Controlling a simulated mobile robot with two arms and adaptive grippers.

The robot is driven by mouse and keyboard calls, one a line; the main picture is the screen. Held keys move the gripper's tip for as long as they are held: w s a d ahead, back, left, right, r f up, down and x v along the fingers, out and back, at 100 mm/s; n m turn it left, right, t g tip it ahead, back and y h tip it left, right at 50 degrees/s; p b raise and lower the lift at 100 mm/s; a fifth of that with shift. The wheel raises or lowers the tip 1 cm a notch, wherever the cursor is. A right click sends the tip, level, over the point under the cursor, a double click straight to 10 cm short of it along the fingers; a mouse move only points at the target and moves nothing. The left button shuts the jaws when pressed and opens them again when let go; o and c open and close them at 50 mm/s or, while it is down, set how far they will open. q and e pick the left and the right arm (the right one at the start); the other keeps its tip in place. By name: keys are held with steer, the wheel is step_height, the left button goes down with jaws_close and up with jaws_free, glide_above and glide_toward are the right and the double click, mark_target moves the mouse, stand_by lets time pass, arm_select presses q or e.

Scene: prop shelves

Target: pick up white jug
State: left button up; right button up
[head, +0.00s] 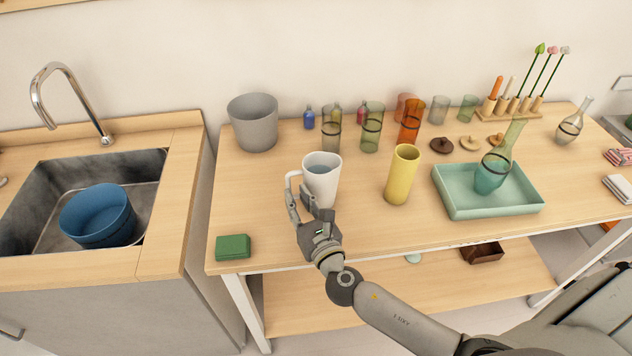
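The white jug (324,181) stands upright on the wooden table, left of the yellow cylinder, with its handle on the left. Its inside looks grey-blue. My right gripper (299,192) is at the jug's near left side, by the handle, with its fingers pointing away from me. A gap shows between the two fingers, and they overlap the lower handle and the jug's wall in the picture. I cannot tell whether they grip the handle. My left gripper is not in view.
A yellow cylinder (402,175) stands to the right, then a teal tray (492,208) with a teal flask (491,176). A grey pot (254,122) and several coloured glasses stand behind. A green block (233,247) lies near the front left edge. A sink with a blue bowl (98,217) is left.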

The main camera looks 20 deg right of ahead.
mark_target(289, 185)
steer(key=shift+w, duration=0.75)
steer(key=w, duration=0.1)
steer(key=w+p, duration=0.1)
steer(key=w, duration=0.2)
steer(key=shift+w+a+r, duration=0.1)
steer(key=shift+a+r, duration=0.05)
steer(key=shift+a, duration=0.1)
steer(key=shift+w, duration=0.2)
steer(key=shift+c, duration=0.7)
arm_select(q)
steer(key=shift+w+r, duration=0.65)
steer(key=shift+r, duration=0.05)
arm_select(e)
steer(key=shift+s, duration=0.1)
jaws_close()
steer(key=shift+r, duration=0.1)
